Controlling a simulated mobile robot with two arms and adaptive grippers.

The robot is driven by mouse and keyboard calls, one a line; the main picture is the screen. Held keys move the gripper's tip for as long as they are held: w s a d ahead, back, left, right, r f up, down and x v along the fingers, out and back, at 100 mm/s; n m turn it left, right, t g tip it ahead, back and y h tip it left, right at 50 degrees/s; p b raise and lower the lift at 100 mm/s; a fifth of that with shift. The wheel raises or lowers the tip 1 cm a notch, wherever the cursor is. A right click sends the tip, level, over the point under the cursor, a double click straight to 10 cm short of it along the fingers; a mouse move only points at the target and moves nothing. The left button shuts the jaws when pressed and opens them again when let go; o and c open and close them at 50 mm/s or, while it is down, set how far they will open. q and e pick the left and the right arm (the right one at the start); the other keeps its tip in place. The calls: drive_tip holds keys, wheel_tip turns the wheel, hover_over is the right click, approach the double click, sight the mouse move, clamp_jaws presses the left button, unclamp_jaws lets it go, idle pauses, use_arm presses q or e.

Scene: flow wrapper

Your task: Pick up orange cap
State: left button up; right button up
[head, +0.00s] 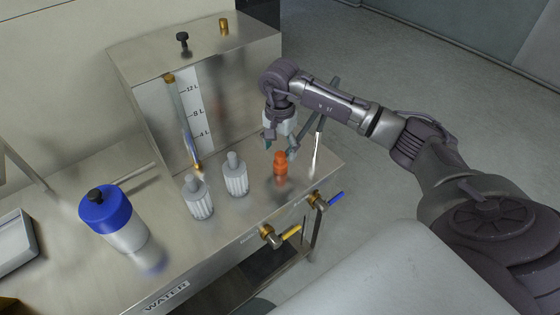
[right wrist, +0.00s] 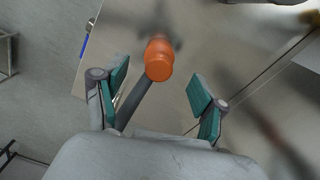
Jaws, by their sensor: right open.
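The orange cap (head: 280,163) stands upright on the metal worktop (head: 262,200), near its right end, in the head view. In the right wrist view the orange cap (right wrist: 159,58) lies ahead of the fingers and between their lines, seen from its top. My right gripper (head: 280,148) hangs just behind and above the cap in the head view. In the right wrist view the right gripper (right wrist: 158,92) is open, with teal pads on both sides and nothing between them. My left gripper is in neither view.
A blue-topped bottle (head: 107,215) stands farther left. A metal tank (head: 235,75) with a litre scale rises behind. Valves with yellow (head: 290,232) and blue (head: 336,198) handles stick out from the front edge.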

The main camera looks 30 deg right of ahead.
sight(280, 162)
drive_tip(key=shift+f, duration=0.3)
wheel_tip(280, 162, down, 3)
drive_tip(key=shift+s+r+p, duration=0.1)
drive_tip(key=shift+s+p, duration=0.05)
drive_tip(key=shift+p, duration=0.6)
wheel_tip(280, 162, down, 2)
drive_tip(key=shift+f, duration=0.25)
drive_tip(key=shift+c, duration=0.9)
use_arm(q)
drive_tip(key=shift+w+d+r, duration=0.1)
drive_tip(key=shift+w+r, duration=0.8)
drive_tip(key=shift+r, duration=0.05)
use_arm(e)
drive_tip(key=c, duration=1.1)
